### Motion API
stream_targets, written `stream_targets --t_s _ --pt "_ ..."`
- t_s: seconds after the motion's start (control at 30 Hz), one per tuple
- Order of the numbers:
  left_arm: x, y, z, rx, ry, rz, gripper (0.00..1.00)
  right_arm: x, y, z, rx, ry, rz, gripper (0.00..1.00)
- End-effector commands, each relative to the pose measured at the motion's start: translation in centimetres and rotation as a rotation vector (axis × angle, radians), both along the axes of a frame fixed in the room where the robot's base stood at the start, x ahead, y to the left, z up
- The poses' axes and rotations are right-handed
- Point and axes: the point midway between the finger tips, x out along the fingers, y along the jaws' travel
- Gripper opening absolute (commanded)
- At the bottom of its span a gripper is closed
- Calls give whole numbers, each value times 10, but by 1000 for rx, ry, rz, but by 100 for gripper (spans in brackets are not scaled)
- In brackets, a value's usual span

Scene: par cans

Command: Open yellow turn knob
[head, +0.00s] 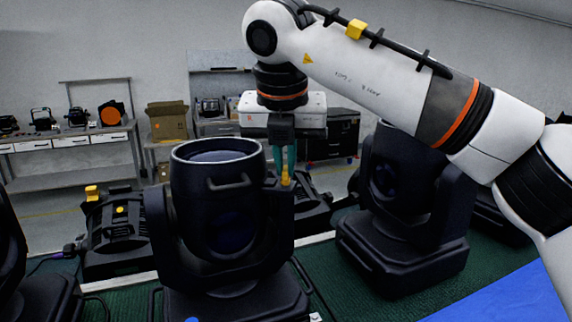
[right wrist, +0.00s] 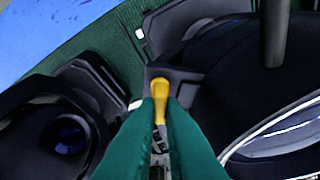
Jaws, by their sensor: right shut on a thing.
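The yellow turn knob (head: 285,177) sits on the right side of the black par can (head: 221,200), at the top of its yoke arm. My right gripper (head: 283,172) comes down from above and its green fingers are shut on the knob. In the right wrist view the knob (right wrist: 159,92) shows between the two green fingertips (right wrist: 160,105), its rounded yellow end sticking out past them. The fingers hide part of the knob. My left gripper is in neither view.
Another black par can (head: 400,215) stands to the right on the green surface (head: 330,275), with a blue area (head: 510,295) at the front right. More black lamps stand at the left and behind. A workbench (head: 70,147) and a cardboard box (head: 166,120) are at the back.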

Motion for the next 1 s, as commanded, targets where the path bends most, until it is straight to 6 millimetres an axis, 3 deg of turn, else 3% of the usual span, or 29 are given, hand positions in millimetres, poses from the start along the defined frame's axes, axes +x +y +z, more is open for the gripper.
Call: stream_targets --t_s 0.37,0.9,0.93,1.0 --pt "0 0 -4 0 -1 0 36 0 1 2 2 -4 -155 0" --pt "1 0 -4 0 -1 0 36 1 0 2 2 -3 -179 0" --pt "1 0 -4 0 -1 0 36 1 0 2 2 -3 -179 11" --pt "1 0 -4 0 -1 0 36 1 1 2 2 -3 -179 23"
